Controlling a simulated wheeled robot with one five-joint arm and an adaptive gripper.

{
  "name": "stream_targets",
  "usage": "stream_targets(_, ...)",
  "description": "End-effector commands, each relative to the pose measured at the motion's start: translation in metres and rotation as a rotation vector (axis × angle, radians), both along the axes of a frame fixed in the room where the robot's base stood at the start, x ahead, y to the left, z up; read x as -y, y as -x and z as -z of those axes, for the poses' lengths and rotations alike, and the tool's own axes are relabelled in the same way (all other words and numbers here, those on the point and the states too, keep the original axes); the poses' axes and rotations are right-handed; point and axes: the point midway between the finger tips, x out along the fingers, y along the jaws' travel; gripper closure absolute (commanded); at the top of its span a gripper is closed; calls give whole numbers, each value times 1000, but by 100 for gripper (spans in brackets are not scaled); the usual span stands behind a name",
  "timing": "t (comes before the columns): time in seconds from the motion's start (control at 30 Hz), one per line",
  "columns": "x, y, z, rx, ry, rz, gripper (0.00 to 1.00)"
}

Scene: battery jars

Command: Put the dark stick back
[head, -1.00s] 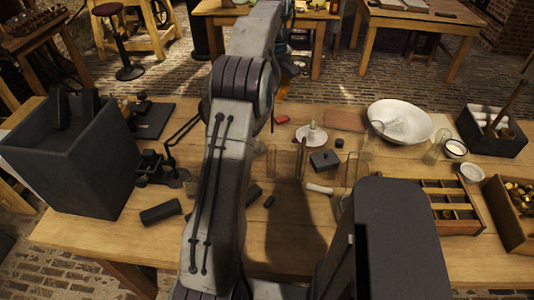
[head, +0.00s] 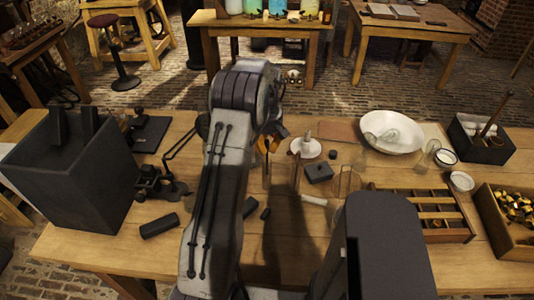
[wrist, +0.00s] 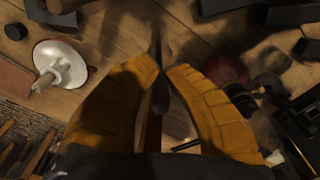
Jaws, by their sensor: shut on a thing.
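My gripper (wrist: 158,92) is shut on the dark stick (wrist: 153,128); its orange fingers close on both sides of it in the wrist view. In the head view my gripper (head: 268,145) is low over the middle of the bench, partly hidden by my arm. A narrow clear glass jar (head: 267,178) stands just below it; I cannot tell whether the stick's lower end is inside. Another slim jar with a brown stick (head: 295,172) stands right beside it. The far ends of the held stick are hard to make out.
A wider glass jar (head: 347,180) is nearer. A white bowl (head: 391,132) is at back right. A tall dark bin (head: 70,185) stands left.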

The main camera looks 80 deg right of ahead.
Motion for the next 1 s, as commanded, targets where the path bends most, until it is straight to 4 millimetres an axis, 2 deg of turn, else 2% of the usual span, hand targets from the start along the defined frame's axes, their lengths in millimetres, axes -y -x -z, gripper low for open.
stream_targets(0.1, -1, 0, 15, 0, -6, 0, 100)
stream_targets(0.3, -1, 0, 31, 0, -4, 0, 100)
stream_targets(0.77, 0, 0, 37, 0, -2, 0, 100)
stream_targets(0.8, 0, 0, 36, 0, -1, 0, 87)
stream_targets(1.0, 0, 0, 36, 0, -2, 0, 69)
